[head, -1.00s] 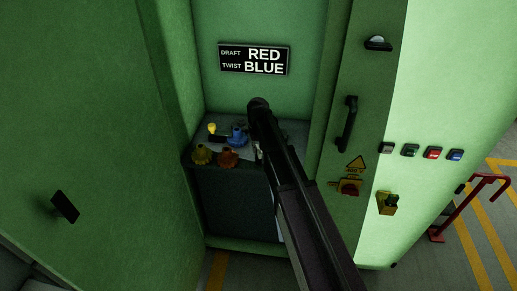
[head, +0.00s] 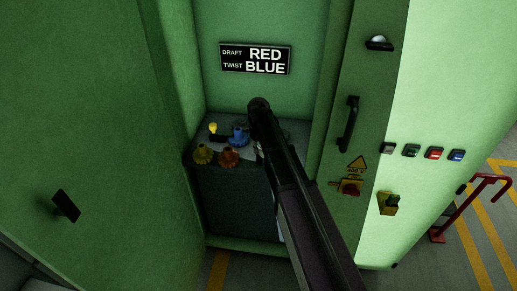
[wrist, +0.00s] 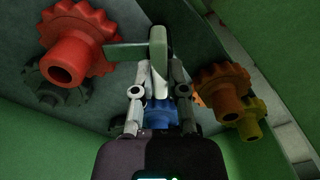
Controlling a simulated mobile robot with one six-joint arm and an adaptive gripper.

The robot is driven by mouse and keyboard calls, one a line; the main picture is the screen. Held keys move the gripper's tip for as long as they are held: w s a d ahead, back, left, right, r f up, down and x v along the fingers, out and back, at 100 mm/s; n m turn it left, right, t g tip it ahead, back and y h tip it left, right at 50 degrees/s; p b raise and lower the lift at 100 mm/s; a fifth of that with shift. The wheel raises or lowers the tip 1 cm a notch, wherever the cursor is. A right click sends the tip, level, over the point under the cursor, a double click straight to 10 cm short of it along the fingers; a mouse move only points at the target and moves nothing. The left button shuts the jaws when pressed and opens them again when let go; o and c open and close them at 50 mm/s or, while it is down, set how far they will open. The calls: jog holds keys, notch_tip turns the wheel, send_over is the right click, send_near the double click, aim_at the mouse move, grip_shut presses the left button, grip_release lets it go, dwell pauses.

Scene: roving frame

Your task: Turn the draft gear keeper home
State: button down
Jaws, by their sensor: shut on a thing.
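In the wrist view my gripper (wrist: 159,85) is shut on the keeper (wrist: 158,45), a pale grey-green piece between the fingertips. A flat green arm runs left from it, and its end overlaps the edge of the red gear (wrist: 75,40) in the picture; I cannot tell whether they touch. A dark gear (wrist: 50,85) sits beside and partly behind the red one. The sign (head: 255,59) reads DRAFT RED, TWIST BLUE.
Green walls close in on both sides. A cabinet door with a black handle (head: 347,121) stands right.

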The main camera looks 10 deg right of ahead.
jog(key=c, duration=0.7)
grip_release()
jog(key=shift+m, duration=0.4)
